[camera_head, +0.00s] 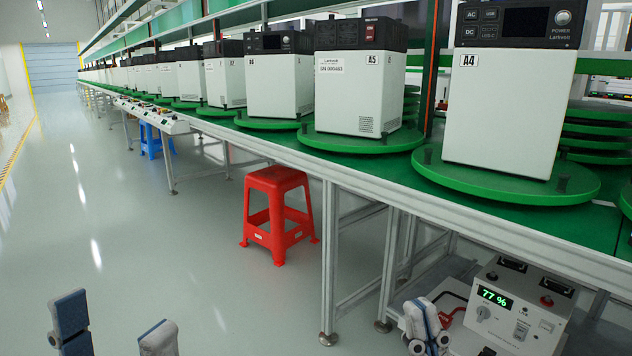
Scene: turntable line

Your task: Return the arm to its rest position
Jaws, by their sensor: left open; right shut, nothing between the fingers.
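My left gripper (114,332) is at the bottom left of the head view, over the bare floor. Its two grey-blue fingers are spread wide apart with nothing between them. My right gripper (427,322) is at the bottom, right of centre, in front of the space under the line. Its fingers are together and hold nothing. It appears just left of a white tester box (520,305) with a green 77 % display; I cannot tell how close it is. The arms behind both grippers are mostly out of view.
White power units, such as A4 (500,105) and A5 (350,90), stand on green turntables (490,180) along the line. Metal table legs (329,250) stand near my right gripper. A red stool (278,210) and a blue stool (152,140) are beside the line. The left floor is clear.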

